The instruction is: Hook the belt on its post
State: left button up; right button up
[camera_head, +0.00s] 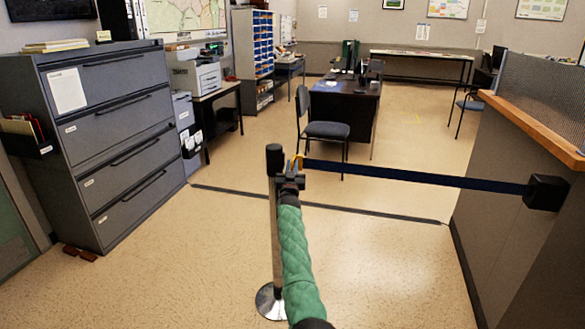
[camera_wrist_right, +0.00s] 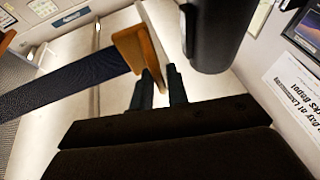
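The dark blue belt (camera_head: 420,179) runs taut from a black wall box (camera_head: 547,192) on the right to my right gripper. Its orange-brown end clip (camera_head: 297,160) shows at the gripper; in the right wrist view the clip (camera_wrist_right: 132,48) sits at the fingertips. My right gripper (camera_head: 291,178) is shut on this clip; the fingers (camera_wrist_right: 158,84) stand on either side of its lower part. The post (camera_head: 275,225) stands upright just left of the gripper. Its black top (camera_wrist_right: 215,35) is right of the clip in the wrist view, with a small gap. My left gripper is not in view.
A grey file cabinet (camera_head: 110,135) stands at the left. A counter with a wooden top (camera_head: 530,125) is at the right. A chair (camera_head: 325,130) and a dark desk (camera_head: 345,105) are beyond the belt. The floor around the post is clear.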

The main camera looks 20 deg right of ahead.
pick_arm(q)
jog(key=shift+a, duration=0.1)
pick_arm(e)
jog(key=shift+o, duration=1)
jog(key=shift+f, duration=0.1)
